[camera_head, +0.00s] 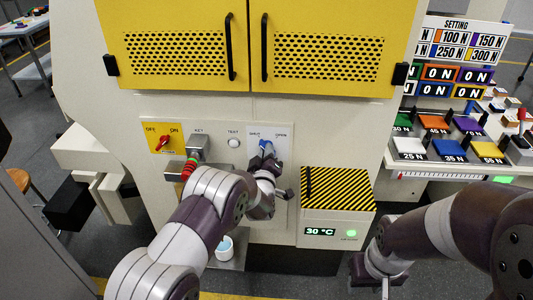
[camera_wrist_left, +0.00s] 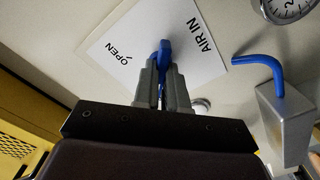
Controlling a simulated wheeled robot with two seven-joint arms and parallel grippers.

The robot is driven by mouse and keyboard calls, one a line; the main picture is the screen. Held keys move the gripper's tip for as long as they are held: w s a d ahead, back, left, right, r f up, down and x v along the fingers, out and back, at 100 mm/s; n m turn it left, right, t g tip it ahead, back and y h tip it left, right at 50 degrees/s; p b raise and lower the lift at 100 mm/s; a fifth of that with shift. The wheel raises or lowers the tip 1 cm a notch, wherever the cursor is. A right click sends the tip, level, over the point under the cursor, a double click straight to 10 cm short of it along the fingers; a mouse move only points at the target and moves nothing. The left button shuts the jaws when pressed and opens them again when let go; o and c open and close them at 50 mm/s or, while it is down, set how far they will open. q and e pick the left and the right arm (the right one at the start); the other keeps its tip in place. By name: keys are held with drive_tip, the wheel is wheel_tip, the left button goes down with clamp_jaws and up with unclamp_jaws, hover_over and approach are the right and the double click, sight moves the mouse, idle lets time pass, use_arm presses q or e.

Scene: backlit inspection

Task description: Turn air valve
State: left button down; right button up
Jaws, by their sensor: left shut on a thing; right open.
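The blue air valve handle (camera_head: 265,144) is on the pale wall panel, by the SHUT and OPEN lettering. My left gripper (camera_head: 267,157) is at the handle. In the left wrist view my left gripper (camera_wrist_left: 163,85) is shut on the handle (camera_wrist_left: 164,50), whose tip shows above the fingers. A white label (camera_wrist_left: 122,52) behind it reads OPEN and AIR IN. The fingers hide the lower part of the handle and the valve body. My right gripper (camera_head: 378,275) is open and empty at the lower right, partly cut off by the frame's lower edge.
A red OFF/ON knob (camera_head: 164,143), a key fixture (camera_head: 197,146) and a TEST button (camera_head: 234,143) sit left of the valve. A striped box (camera_head: 337,190) juts out at right. In the wrist view, a blue bent pipe (camera_wrist_left: 262,65) and gauge (camera_wrist_left: 289,8) are close by.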

use_arm(q)
drive_tip(key=shift+f, duration=0.1)
drive_tip(key=m+b, duration=0.2)
drive_tip(key=m, duration=1.5)
drive_tip(key=shift+b, duration=0.4)
drive_tip(key=shift+m, duration=0.4)
drive_tip(key=c, duration=1.2)
unclamp_jaws()
drive_tip(key=shift+d, duration=0.1)
